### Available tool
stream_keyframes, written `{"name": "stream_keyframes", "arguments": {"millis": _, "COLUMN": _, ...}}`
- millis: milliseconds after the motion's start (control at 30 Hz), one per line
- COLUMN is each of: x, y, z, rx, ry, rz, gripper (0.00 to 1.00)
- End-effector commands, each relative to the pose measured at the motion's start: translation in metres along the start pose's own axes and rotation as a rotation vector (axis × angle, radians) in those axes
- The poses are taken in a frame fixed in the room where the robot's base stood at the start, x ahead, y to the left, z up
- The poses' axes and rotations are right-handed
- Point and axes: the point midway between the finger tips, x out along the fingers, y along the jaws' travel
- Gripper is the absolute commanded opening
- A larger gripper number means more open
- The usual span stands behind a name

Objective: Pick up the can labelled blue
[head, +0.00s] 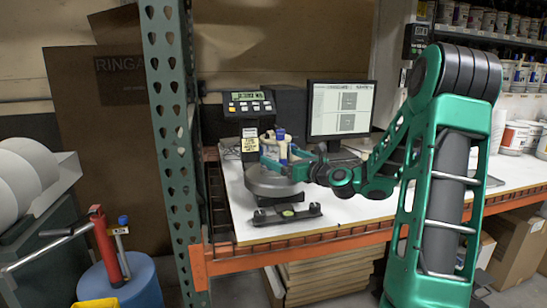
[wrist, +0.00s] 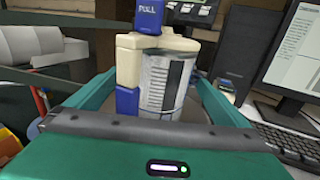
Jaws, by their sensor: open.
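A metallic can (wrist: 160,85) with a pale, dark-striped label stands upright in the wrist view, its label too blurred to read as blue. A cream and blue clamp piece (wrist: 126,75) sits at its left side, and a blue block marked PULL (wrist: 149,16) rises above it. My gripper (wrist: 158,92) is open, with one green finger on each side of the can's lower part. I cannot tell whether the fingers touch it. In the head view, my gripper (head: 284,166) is at the scale; the blue and cream piece (head: 281,140) shows there, and the can is mostly hidden.
A round grey scale (head: 272,186) with a display (head: 249,103) stands on the white worktop (head: 335,208). A monitor (head: 340,112) and keyboard (wrist: 290,142) are to the right. A green perforated post (head: 172,140) stands at left. Shelved cans (head: 490,20) are at far right.

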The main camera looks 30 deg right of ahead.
Motion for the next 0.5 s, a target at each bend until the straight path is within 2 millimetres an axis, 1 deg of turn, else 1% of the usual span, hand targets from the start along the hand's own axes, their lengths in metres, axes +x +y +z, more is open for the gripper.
{"name": "stream_keyframes", "arguments": {"millis": 100, "x": 0.019, "y": 0.002, "z": -0.002, "rx": -0.001, "ry": -0.001, "rz": 0.003, "gripper": 1.00}}
{"name": "stream_keyframes", "arguments": {"millis": 233, "x": 0.034, "y": 0.002, "z": -0.002, "rx": -0.001, "ry": 0.000, "rz": 0.003, "gripper": 1.00}}
{"name": "stream_keyframes", "arguments": {"millis": 333, "x": 0.041, "y": 0.002, "z": -0.002, "rx": -0.002, "ry": 0.000, "rz": 0.002, "gripper": 1.00}}
{"name": "stream_keyframes", "arguments": {"millis": 500, "x": 0.042, "y": 0.002, "z": -0.002, "rx": -0.002, "ry": 0.001, "rz": 0.000, "gripper": 1.00}}
